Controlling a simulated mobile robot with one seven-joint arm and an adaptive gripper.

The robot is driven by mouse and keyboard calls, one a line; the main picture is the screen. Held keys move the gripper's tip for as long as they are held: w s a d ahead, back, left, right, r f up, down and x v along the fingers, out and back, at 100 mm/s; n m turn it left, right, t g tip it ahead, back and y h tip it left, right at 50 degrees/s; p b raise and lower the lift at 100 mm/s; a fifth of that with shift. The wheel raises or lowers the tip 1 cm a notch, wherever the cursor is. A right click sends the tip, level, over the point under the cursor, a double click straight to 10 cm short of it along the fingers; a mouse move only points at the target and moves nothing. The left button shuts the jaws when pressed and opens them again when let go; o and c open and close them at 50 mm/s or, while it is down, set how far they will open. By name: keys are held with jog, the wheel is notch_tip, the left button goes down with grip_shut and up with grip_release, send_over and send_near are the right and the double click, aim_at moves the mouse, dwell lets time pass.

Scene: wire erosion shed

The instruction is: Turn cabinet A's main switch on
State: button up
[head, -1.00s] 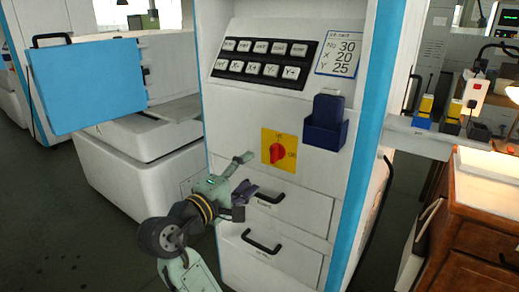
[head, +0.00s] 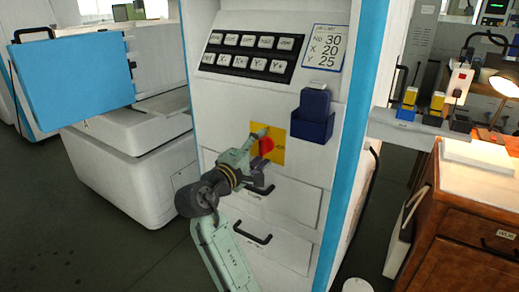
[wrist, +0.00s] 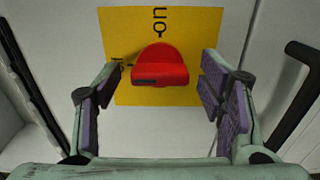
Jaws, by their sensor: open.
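The main switch is a red knob (head: 267,144) on a yellow plate (head: 277,131) on the front of the white cabinet (head: 225,110), below the button panel. In the wrist view the red knob (wrist: 160,66) stands out from the yellow plate (wrist: 200,25). Dark lettering that seems to read ON, upside down, is above it, and a partly hidden mark is to its left. I cannot tell exactly which mark the knob points at. My gripper (head: 262,153) is at the plate. In the wrist view my gripper (wrist: 164,80) is open, its purple-padded fingers apart on either side of the knob, with gaps on both sides.
A dark blue holder (head: 313,118) sits right of the plate. Drawers with black handles (head: 256,238) lie below, close under my gripper. A job card (head: 325,47) and black button panel (head: 247,54) are above. A wooden bench (head: 480,215) stands at the right.

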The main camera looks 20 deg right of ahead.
jog(key=shift+c, duration=0.5)
jog(key=c, duration=1.1)
jog(key=shift+o, duration=0.2)
jog(key=shift+a+m, duration=0.1)
jog(key=shift+m, duration=0.2)
jog(key=m+b, duration=0.1)
jog(key=m, duration=0.2)
jog(key=shift+f+m+b, duration=0.1)
jog(key=shift+m+b, duration=0.2)
jog(key=m+b, duration=0.1)
jog(key=m, duration=0.3)
jog(key=shift+m+b, duration=0.3)
jog(key=shift+b, duration=0.05)
jog(key=m+b, duration=0.2)
jog(key=m, duration=0.3)
jog(key=shift+b, duration=0.35)
jog(key=shift+m+b, duration=0.95)
jog(key=shift+m, duration=1.05)
